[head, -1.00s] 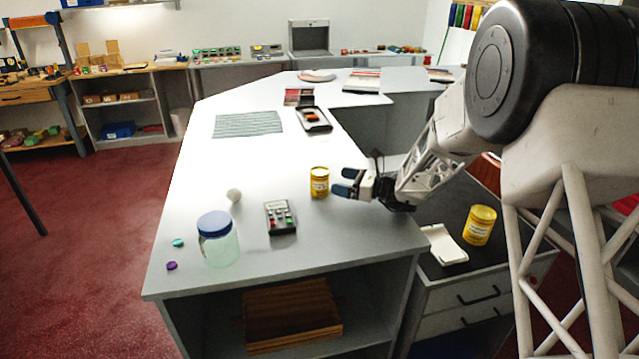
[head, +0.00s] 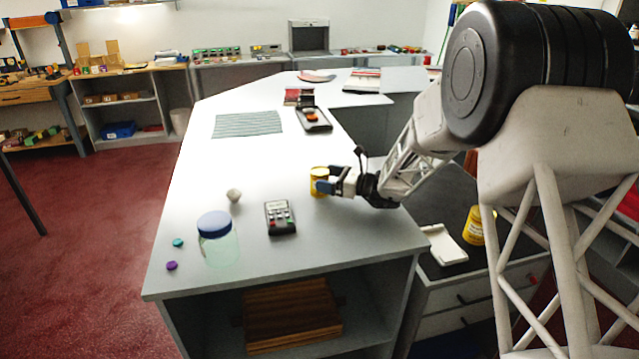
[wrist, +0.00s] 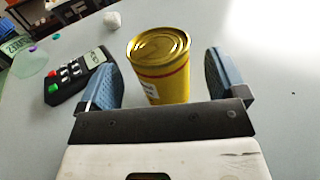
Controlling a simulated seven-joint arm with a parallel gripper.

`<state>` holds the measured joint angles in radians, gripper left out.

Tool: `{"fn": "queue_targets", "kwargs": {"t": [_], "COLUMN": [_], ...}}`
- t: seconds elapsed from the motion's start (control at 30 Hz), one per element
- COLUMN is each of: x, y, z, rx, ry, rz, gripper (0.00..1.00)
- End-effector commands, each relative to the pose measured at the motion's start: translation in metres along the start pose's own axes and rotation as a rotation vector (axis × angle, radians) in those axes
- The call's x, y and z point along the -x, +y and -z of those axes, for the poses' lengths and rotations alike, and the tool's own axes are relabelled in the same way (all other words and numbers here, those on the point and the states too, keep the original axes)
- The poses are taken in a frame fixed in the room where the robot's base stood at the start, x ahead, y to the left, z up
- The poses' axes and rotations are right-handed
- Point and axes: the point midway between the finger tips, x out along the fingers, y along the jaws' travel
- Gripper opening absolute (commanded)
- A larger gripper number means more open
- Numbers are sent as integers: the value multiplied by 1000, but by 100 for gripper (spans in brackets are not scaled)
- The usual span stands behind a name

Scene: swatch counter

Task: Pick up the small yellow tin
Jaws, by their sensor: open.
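A small yellow tin (head: 317,187) stands upright on the grey counter in the head view, partly hidden by my gripper (head: 331,184). In the wrist view, the tin (wrist: 162,70) stands between the two blue-grey fingers of my gripper (wrist: 164,85). The fingers are open, with a gap on each side of the tin. A second, larger-looking yellow tin (head: 473,226) stands on the lower dark cabinet top at the right, partly hidden by my arm.
A calculator-like device (head: 280,218) lies left of the tin, and it also shows in the wrist view (wrist: 77,75). A blue-lidded jar (head: 217,240) and a small white object (head: 234,195) are farther left. A white tray (head: 446,245) lies on the cabinet.

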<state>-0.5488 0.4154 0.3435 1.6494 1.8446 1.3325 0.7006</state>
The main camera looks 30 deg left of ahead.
Motion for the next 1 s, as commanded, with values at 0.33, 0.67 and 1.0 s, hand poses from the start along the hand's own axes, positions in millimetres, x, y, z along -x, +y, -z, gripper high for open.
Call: {"fn": "queue_targets", "kwargs": {"t": [0.33, 0.67, 1.0], "x": [-30, -30, -30], "y": [0, 0, 0], "z": [0, 0, 0], "rx": [1, 0, 0], "ry": [0, 0, 0], "rz": [1, 1, 1], "gripper": [91, 91, 72]}}
